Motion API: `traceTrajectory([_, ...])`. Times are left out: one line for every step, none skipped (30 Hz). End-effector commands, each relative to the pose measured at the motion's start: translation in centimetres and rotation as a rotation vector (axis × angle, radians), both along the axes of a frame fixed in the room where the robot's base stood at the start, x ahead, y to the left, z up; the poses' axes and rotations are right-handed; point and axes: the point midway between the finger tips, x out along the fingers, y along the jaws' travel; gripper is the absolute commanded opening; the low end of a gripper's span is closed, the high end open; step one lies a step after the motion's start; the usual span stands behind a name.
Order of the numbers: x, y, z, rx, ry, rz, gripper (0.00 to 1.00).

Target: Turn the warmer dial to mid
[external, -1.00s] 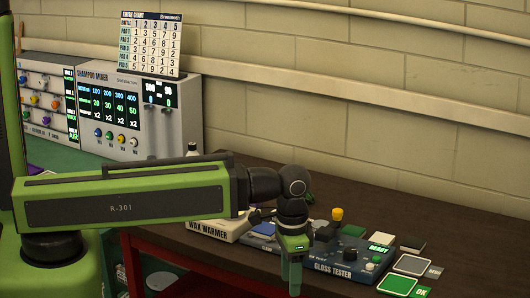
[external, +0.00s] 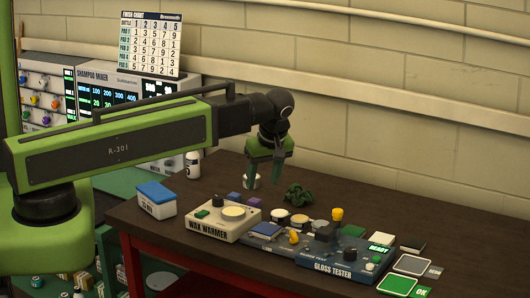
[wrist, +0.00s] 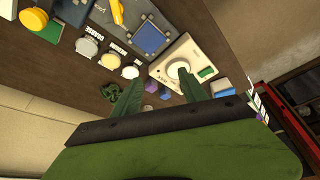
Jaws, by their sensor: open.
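The dial's setting is too small to read. My gripper (external: 264,177) is open and empty, pointing down above the table, behind and right of the warmer. In the wrist view, the warmer (wrist: 160,71) lies beyond my right fingertip, with its pale disc beside that finger.
The gloss tester (external: 340,262) stands right of the warmer, with several small pots behind it. A crumpled green cloth (external: 298,194) lies right of my gripper. A blue-topped box (external: 156,200) and a white bottle (external: 193,165) stand to the left. The table's back right is clear.

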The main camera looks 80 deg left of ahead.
Motion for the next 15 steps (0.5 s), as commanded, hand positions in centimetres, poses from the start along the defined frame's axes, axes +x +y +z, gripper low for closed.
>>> traceTrajectory([-1.4, 3.4, 2.9, 0.011, 0.005, 0.054, 0.51])
traceTrajectory([-2.2, 4.9, 3.5, 0.014, 0.007, 0.079, 0.51])
traceTrajectory([-3.4, 6.6, 4.2, 0.016, 0.009, 0.112, 0.51])
traceTrajectory([-4.1, 7.6, 4.6, 0.015, 0.008, 0.131, 0.51])
traceTrajectory([-4.9, 8.4, 4.9, 0.014, 0.008, 0.150, 0.51])
traceTrajectory([-5.6, 9.2, 5.1, 0.014, 0.009, 0.167, 0.51])
traceTrajectory([-6.0, 9.7, 5.2, 0.014, 0.009, 0.177, 0.51])
traceTrajectory([-6.2, 10.0, 5.2, 0.013, 0.009, 0.183, 0.51])
traceTrajectory([-6.5, 10.2, 5.2, 0.013, 0.009, 0.188, 0.51])
traceTrajectory([-6.5, 10.3, 5.1, 0.013, 0.008, 0.189, 0.51])
traceTrajectory([-6.5, 10.3, 5.0, 0.013, 0.009, 0.190, 0.51])
traceTrajectory([-6.5, 10.3, 4.8, 0.013, 0.009, 0.189, 0.51])
traceTrajectory([-6.5, 10.3, 4.6, 0.013, 0.009, 0.188, 0.51])
traceTrajectory([-6.5, 10.4, 4.3, 0.012, 0.009, 0.188, 0.51])
traceTrajectory([-6.6, 10.5, 3.7, 0.012, 0.009, 0.188, 0.51])
